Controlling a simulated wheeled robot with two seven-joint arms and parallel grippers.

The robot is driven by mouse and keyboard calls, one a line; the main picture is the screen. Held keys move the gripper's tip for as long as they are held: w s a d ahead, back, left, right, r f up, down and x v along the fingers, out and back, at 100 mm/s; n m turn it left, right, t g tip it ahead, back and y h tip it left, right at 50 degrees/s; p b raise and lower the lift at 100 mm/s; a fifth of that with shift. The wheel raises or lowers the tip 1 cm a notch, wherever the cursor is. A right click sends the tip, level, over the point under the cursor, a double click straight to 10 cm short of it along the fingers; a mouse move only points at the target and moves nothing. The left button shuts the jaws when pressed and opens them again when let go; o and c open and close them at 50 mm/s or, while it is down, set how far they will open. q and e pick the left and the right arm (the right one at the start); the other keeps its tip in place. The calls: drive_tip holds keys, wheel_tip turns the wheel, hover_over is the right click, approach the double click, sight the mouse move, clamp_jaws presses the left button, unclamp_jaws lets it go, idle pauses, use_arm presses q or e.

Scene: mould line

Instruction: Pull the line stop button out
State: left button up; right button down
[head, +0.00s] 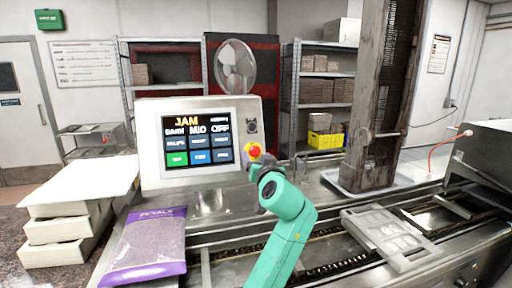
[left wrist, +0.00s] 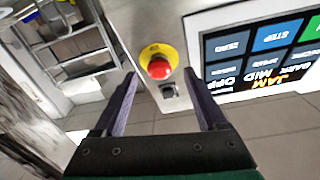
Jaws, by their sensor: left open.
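The line stop button (head: 252,150) is a red knob on a yellow round plate, on the right side of the control panel (head: 150,155). In the left wrist view the red button (left wrist: 159,68) sits between and ahead of my open fingers, and I see no contact. My left gripper (left wrist: 165,100) is open and empty, with two dark fingers. In the head view my left gripper (head: 256,166) is close to the button, largely hidden by my green arm. The panel screen (head: 196,138) reads JAM in yellow. My right gripper is not in view.
A purple-edged bag (head: 146,245) and stacked pale trays (head: 60,235) stand at left. A conveyor with a grey mould (head: 390,237) runs at right. A tall dark column (head: 380,95) rises behind it.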

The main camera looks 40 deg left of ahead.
sight(254, 151)
use_arm(q)
drive_tip(key=shift+x, duration=1.15)
clamp_jaws()
idle(0.5)
